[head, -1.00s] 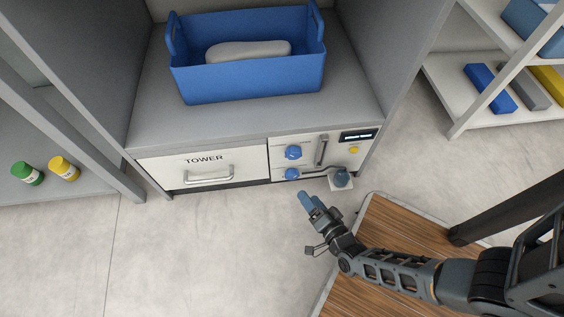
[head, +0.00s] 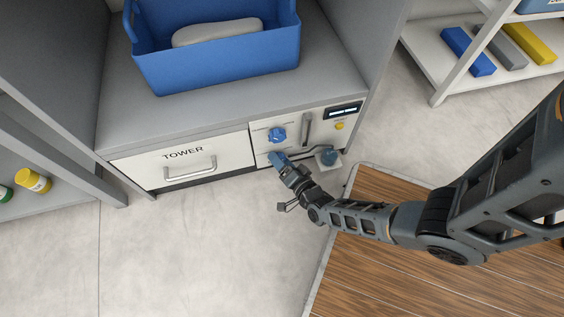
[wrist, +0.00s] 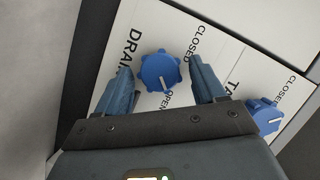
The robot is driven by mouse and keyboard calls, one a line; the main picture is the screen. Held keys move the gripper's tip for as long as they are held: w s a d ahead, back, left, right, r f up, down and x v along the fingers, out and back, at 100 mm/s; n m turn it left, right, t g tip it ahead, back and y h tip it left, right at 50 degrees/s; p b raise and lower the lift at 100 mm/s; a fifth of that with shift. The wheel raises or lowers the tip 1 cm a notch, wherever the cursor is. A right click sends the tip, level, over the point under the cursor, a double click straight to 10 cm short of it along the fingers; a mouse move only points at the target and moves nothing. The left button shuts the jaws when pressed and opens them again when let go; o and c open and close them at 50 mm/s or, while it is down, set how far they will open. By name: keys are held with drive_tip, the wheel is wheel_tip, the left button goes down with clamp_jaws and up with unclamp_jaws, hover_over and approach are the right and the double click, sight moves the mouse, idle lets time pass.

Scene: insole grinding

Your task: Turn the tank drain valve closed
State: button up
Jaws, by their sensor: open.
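The drain valve is a blue lobed knob (wrist: 159,72) on a white panel, with "DRA…" printed beside it and CLOSED and OPEN marks. Its white pointer line is turned toward OPEN. My gripper (wrist: 161,67) is open, with one blue finger on each side of this knob; I cannot tell whether they touch it. In the head view my gripper (head: 277,158) is at the lower part of the control panel (head: 262,149) and hides the lower knob. A second blue knob (head: 277,135) sits above it; it shows at right in the wrist view (wrist: 263,116).
A white drawer marked TOWER (head: 180,163) is left of the panel. A blue basket (head: 220,68) with a pale object stands on the shelf above. A small blue-topped fitting (head: 328,157) sits right of my gripper. The floor at left front is clear.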

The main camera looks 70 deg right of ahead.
drive_tip(key=shift+c, duration=0.3)
drive_tip(key=c, duration=1)
drive_tip(key=shift+r+p, duration=0.15)
drive_tip(key=shift+p, duration=0.35)
drive_tip(key=n+g+h+p, duration=0.1)
drive_tip(key=n+g, duration=0.1)
drive_tip(key=n, duration=0.2)
drive_tip(key=n+g+h+p, duration=0.2)
drive_tip(key=n, duration=0.2)
drive_tip(key=a+n+g+h+p, duration=0.1)
drive_tip(key=n+g, duration=0.2)
drive_tip(key=n, duration=0.1)
drive_tip(key=shift+w, duration=0.4)
drive_tip(key=shift+n+h, duration=0.3)
